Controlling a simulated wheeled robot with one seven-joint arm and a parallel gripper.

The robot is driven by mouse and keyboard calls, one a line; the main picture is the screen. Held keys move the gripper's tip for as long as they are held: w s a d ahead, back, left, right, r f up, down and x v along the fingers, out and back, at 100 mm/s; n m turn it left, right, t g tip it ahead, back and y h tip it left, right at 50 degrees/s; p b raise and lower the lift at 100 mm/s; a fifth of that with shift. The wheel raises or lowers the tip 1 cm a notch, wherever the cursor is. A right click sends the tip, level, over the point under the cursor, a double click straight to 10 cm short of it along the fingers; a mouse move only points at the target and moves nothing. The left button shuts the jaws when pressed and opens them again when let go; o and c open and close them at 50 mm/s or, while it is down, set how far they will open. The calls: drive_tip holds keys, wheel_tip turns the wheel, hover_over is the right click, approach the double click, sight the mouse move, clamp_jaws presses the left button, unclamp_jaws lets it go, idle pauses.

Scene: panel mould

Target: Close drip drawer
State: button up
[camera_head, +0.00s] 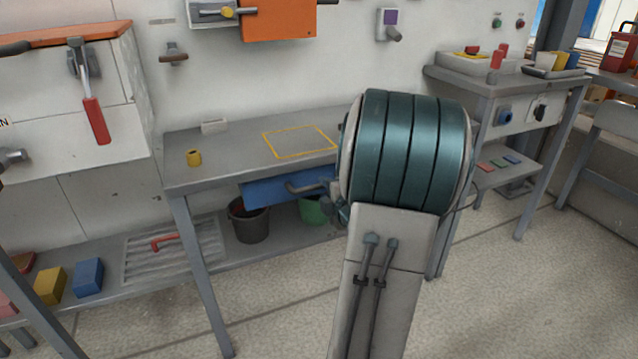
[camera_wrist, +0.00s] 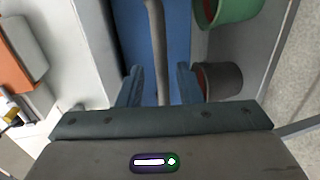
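The blue drawer (camera_head: 262,191) is under the middle bench's top in the head view, its front facing out. How far it stands out is hard to tell. Its grey bar handle (camera_head: 303,188) is on the front, and my arm hides the drawer's right end. In the wrist view the blue front (camera_wrist: 179,35) fills the middle and the handle (camera_wrist: 156,45) runs down between my fingers. My gripper (camera_wrist: 160,87) is open, one finger on each side of the handle, with gaps showing on both sides. In the head view my arm mostly hides the gripper.
A dark bucket (camera_head: 249,222) and a green bucket (camera_head: 314,210) stand on the shelf below the drawer. Open floor lies in front.

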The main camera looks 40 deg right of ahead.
drive_tip(key=p+v, duration=0.2)
drive_tip(key=v, duration=0.7)
drive_tip(key=shift+s, duration=0.15)
drive_tip(key=w+a+r+m+g+p, duration=0.25)
drive_tip(key=a+r+m+p, duration=0.2)
drive_tip(key=r+p, duration=0.45)
drive_tip(key=w+a+r+m+g+p, duration=0.1)
drive_tip(key=a+r+m+g+p, duration=0.25)
drive_tip(key=a+r+p, duration=0.4)
drive_tip(key=s+a+r+m+g+y+p, duration=0.2)
drive_tip(key=s+a+r+p, duration=0.3)
drive_tip(key=a+r+p, duration=0.3)
drive_tip(key=s+a+r+m+g+y+p, duration=0.2)
drive_tip(key=s+a+r+m+g+p, duration=0.2)
drive_tip(key=a+r+p, duration=0.4)
drive_tip(key=s+a, duration=0.1)
drive_tip(key=a, duration=0.2)
drive_tip(key=shift+s+a+r+m+y, duration=0.25)
drive_tip(key=shift+r+m+y, duration=0.05)
drive_tip(key=shift+r+y, duration=0.1)
